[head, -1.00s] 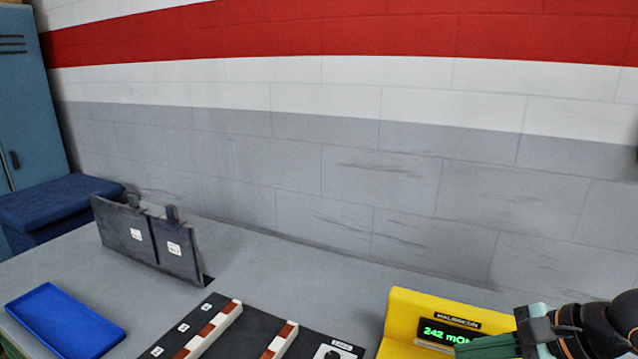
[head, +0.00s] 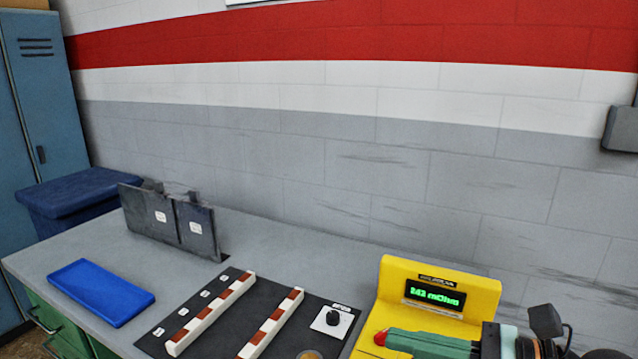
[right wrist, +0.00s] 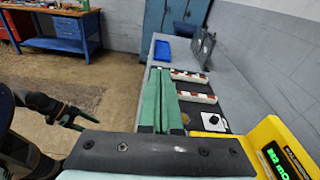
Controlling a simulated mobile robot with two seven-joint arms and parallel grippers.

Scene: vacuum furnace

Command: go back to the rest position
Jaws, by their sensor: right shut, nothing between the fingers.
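My right gripper (head: 390,338) shows at the lower right of the head view, its green fingers in front of the yellow meter (head: 440,290). In the right wrist view the right gripper (right wrist: 161,72) has its two long green fingers side by side, shut with nothing between them. They are above the bench near the black board. My left gripper (right wrist: 88,122) shows small at the left of the right wrist view, with its green fingers apart and empty over the floor. It is not in the head view.
The grey bench (head: 270,245) carries a blue tray (head: 100,292), dark upright plates (head: 168,220), and a black board (head: 250,325) with two striped white-brown bars and a knob (head: 332,318). The meter reads about 242 mOhm. A wall runs behind. A blue workbench (right wrist: 62,32) stands across the floor.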

